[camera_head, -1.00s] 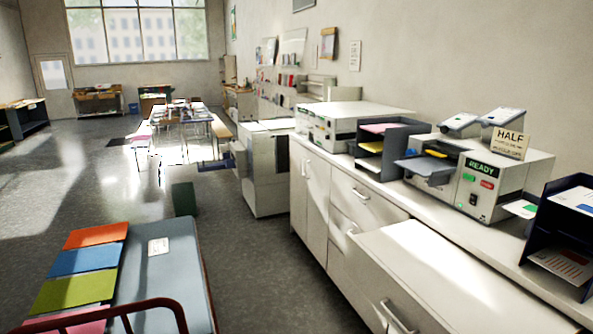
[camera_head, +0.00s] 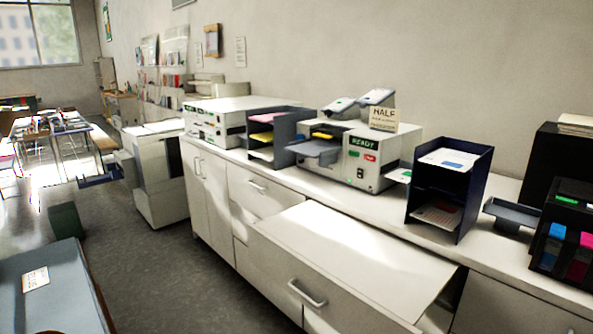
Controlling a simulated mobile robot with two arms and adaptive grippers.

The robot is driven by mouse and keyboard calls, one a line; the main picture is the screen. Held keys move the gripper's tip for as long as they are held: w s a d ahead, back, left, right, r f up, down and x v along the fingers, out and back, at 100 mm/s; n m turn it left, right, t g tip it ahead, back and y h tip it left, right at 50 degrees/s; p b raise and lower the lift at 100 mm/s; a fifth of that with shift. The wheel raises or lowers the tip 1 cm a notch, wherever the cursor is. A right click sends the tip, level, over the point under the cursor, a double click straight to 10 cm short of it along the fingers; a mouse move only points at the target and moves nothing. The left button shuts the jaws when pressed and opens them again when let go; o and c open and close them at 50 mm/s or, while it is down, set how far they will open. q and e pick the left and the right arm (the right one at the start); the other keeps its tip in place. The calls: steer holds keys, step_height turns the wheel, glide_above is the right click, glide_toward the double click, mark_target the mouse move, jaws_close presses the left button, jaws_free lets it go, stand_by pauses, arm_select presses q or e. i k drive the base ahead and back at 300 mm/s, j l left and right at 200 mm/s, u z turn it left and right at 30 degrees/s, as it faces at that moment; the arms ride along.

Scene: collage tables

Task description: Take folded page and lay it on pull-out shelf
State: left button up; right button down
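The pull-out shelf (camera_head: 350,245) appears to be the flat white surface that juts out of the white cabinet below the counter. Its top is bare and sunlit, with a handle on its front. A machine (camera_head: 361,160) marked READY stands on the counter behind it, with a grey tray on its left side. A small white sheet with a green mark (camera_head: 399,175) lies at the machine's right side. I cannot tell whether this sheet is the folded page. Neither of my grippers is in view.
A navy two-level tray (camera_head: 466,198) holds papers right of the machine. Further right are a small grey tray (camera_head: 514,214) and a dark holder with coloured items (camera_head: 566,250). A blue-grey table (camera_head: 55,290) stands at lower left. Open floor lies between it and the cabinet.

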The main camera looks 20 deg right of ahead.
mark_target(403, 175)
steer(key=z, duration=1.3)
steer(key=j+z, duration=0.15)
steer(key=i+j, duration=0.05)
